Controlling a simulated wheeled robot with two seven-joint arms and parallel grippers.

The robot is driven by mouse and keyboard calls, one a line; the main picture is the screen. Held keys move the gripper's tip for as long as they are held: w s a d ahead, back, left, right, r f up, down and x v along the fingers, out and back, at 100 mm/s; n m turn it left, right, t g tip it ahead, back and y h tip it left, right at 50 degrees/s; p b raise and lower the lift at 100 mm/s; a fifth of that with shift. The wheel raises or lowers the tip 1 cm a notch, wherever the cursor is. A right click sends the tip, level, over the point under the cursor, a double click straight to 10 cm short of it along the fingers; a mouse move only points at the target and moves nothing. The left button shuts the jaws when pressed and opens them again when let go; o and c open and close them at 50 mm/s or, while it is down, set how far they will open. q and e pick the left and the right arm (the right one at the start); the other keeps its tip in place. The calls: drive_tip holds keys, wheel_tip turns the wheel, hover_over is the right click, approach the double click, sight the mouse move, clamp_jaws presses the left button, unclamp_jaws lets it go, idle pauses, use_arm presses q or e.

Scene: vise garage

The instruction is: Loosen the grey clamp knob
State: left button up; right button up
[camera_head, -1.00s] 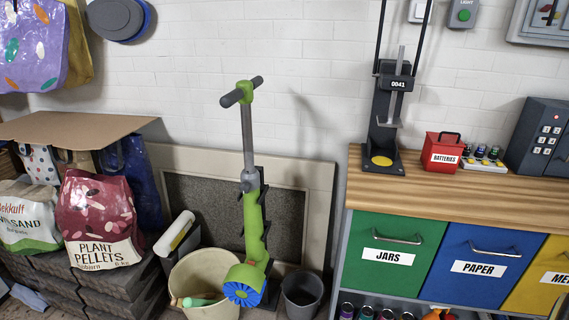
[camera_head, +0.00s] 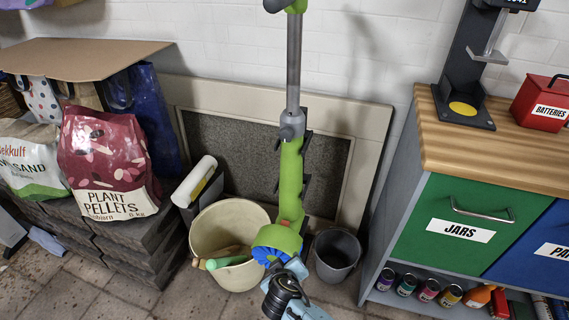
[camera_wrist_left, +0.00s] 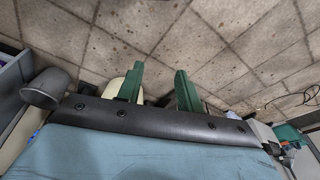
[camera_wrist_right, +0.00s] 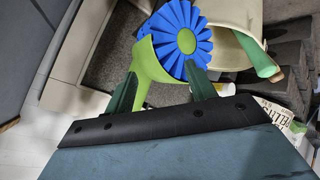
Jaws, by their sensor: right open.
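The green tool stands upright against the wall in the head view, with a grey pole and a green body (camera_head: 290,180). Its grey clamp (camera_head: 291,124) sits where the pole enters the body; I cannot make out the knob clearly. The blue bristle wheel (camera_head: 270,250) is at the foot. My right arm reaches in at the bottom, close to the wheel. In the right wrist view my right gripper (camera_wrist_right: 162,90) is open and empty, with the wheel (camera_wrist_right: 187,40) and green guard beyond its fingers. My left gripper (camera_wrist_left: 160,88) is open and empty over floor tiles.
A cream bucket (camera_head: 212,222) is left of the tool and a dark grey bucket (camera_head: 335,262) right of it. A framed panel (camera_head: 350,190) is behind.

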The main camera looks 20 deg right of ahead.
drive_tip(key=w+a+r+m+t+h+b, duration=0.1)
drive_tip(key=w+r+t, duration=0.15)
drive_tip(key=r, duration=0.45)
drive_tip(key=w+a+r+m+t+h+b, duration=0.1)
drive_tip(key=w+a+r+m+b, duration=0.1)
drive_tip(key=w+r, duration=0.3)
drive_tip(key=m+t+h+b, duration=0.2)
drive_tip(key=m+t+h, duration=0.1)
drive_tip(key=m+h, duration=0.2)
approach(285, 137)
drive_tip(key=shift+g, duration=0.25)
drive_tip(key=b+x, duration=0.2)
drive_tip(key=x, duration=0.6)
drive_tip(key=shift+r, duration=0.2)
drive_tip(key=shift+w+d, duration=0.35)
drive_tip(key=shift+w, duration=0.3)
use_arm(q)
drive_tip(key=w+d+r+t, duration=0.1)
drive_tip(key=w+r, duration=0.1)
drive_tip(key=r, duration=0.6)
drive_tip(key=w+d+r+t, duration=0.1)
drive_tip(key=w+r, duration=0.1)
drive_tip(key=r, duration=0.6)
drive_tip(key=shift+d+r+t+h, duration=0.3)
drive_tip(key=shift+d+h, duration=0.05)
drive_tip(key=shift+h, duration=0.05)
drive_tip(key=shift+s, duration=0.1)
use_arm(e)
drive_tip(key=c, duration=1)
